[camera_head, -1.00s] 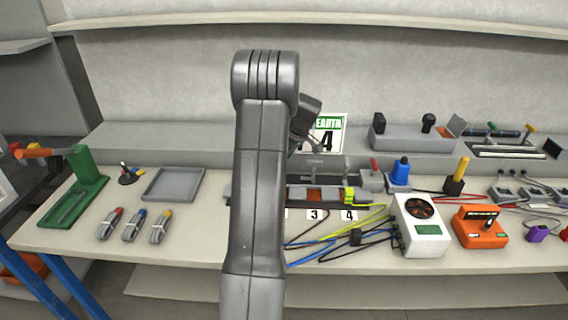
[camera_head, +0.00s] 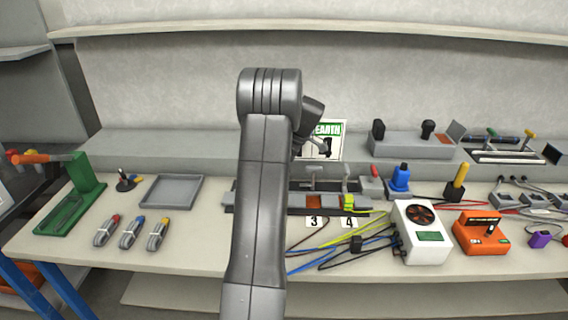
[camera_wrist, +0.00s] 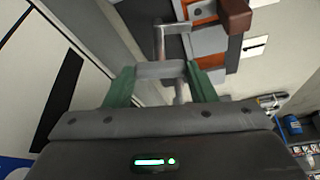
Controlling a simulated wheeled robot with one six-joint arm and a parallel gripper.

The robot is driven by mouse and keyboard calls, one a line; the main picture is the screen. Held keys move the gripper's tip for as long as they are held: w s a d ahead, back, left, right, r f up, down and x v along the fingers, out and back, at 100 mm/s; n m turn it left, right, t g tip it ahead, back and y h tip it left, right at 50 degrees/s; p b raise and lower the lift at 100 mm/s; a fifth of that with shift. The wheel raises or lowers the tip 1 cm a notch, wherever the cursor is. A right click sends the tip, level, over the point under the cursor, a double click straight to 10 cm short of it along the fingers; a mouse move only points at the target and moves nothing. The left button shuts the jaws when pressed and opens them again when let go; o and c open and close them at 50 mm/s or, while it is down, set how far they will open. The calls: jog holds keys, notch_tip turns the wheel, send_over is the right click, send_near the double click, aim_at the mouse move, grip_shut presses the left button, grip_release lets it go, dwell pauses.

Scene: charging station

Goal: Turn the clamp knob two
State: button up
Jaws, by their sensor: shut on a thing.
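In the wrist view my gripper (camera_wrist: 162,76) has two green fingers. They are closed on a pale grey bar-shaped knob (camera_wrist: 160,69) that spans the gap between them. A grey metal stem shows below the bar.
A white fan box (camera_head: 420,232) and an orange meter (camera_head: 480,233) stand to the right.

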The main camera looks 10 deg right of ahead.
jog(key=o, duration=1)
jog(key=v, duration=1.4)
jog(key=shift+f, duration=0.1)
